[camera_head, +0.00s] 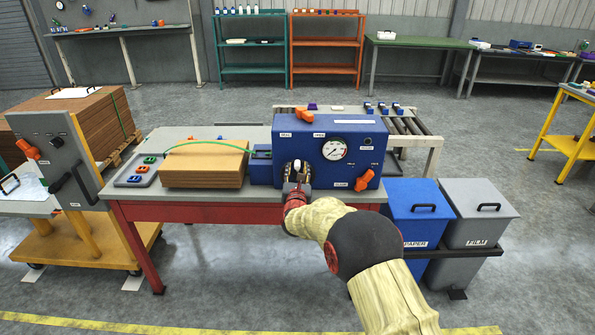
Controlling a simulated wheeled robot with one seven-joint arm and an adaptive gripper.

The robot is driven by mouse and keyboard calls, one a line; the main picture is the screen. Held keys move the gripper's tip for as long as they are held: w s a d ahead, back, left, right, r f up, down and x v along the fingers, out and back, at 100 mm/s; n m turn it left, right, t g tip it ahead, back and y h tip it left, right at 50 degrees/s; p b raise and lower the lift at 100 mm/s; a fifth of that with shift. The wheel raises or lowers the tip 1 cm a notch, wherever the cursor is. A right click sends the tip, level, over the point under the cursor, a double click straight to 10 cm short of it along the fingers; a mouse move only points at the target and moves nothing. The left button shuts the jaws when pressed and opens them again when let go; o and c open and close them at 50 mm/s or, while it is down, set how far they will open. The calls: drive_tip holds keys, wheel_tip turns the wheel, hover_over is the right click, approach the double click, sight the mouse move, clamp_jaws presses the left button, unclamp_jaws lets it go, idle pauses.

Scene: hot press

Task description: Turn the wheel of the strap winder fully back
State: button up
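My gripper (297,171) is at the lower left front of a blue machine (278,142) on the red-framed table. Its fingers point at the machine's front panel, close to or touching it. The spot between the fingertips is too small and partly covered, so I cannot tell whether they are open or shut. No strap winder wheel can be made out clearly; my gripper and wrist hide part of the panel. The panel also has a round gauge (334,149) and orange handles, one at top left (304,115) and one at lower right (365,180).
A cardboard stack (203,168) with a green strap over it stands left of the machine. A grey tray (127,179) lies further left. Blue (413,206) and grey (478,213) lidded bins stand at right. A grey control panel (62,160) is at far left.

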drive_tip(key=s, duration=1.2)
